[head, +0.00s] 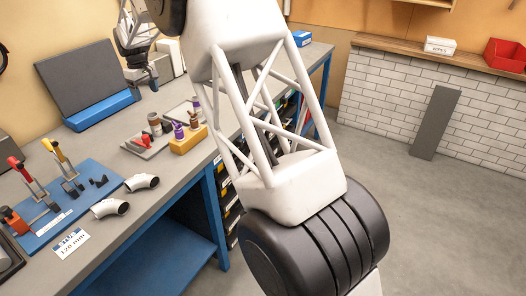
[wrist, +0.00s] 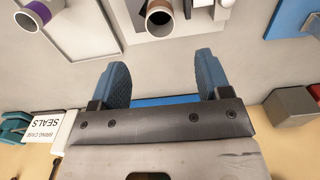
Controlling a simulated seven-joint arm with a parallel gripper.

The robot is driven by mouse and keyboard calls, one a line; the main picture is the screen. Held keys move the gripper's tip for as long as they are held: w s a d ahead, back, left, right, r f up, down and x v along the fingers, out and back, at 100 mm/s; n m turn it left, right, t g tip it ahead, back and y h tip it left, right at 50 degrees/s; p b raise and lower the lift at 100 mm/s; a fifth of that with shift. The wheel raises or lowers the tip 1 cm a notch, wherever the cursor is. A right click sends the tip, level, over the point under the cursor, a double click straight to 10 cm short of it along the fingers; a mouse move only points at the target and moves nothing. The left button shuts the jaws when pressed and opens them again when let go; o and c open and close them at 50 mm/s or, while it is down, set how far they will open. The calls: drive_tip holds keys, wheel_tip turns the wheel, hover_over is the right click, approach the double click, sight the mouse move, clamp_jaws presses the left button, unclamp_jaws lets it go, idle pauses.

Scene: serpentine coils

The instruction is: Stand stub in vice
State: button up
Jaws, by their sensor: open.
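My gripper (wrist: 163,78) is open in the wrist view, its two blue fingers wide apart with nothing between them. A purple-banded tube (wrist: 32,14) stands further left. In the head view a brown-banded tube (head: 155,123) stands on a pale tray. An orange-red device (head: 14,221) at the left edge may be the vice; I cannot tell for certain.
A blue board (head: 65,215) carries red- and yellow-handled clamps. Two white pipe elbows (head: 110,207) lie beside it. A white seals box (wrist: 48,130) is left of my fingers. My arm covers the head view's middle.

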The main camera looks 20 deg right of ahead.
drive_tip(key=s+d+r+m, duration=0.1)
drive_tip(key=s+d+r, duration=0.3)
drive_tip(key=s+d, duration=0.4)
drive_tip(key=s+d+r+m+t, duration=0.15)
drive_tip(key=s+d+r, duration=0.25)
drive_tip(key=s+d, duration=0.4)
drive_tip(key=s+d+r+m, duration=0.2)
drive_tip(key=s+d+r, duration=0.3)
drive_tip(key=s, duration=0.5)
drive_tip(key=s+d+f+m, duration=0.1)
drive_tip(key=s+d+f, duration=0.2)
drive_tip(key=s, duration=0.8)
drive_tip(key=s+d+f+m, duration=0.2)
drive_tip(key=s+d, duration=0.4)
drive_tip(key=s, duration=0.6)
drive_tip(key=s+d+f+m+t, duration=0.1)
drive_tip(key=s+d+f, duration=0.3)
drive_tip(key=s, duration=0.8)
drive_tip(key=shift+s+d+f+m, duration=0.15)
drive_tip(key=shift+d+f+m, duration=0.1)
drive_tip(key=shift+d+m, duration=0.15)
drive_tip(key=shift+c, duration=0.2)
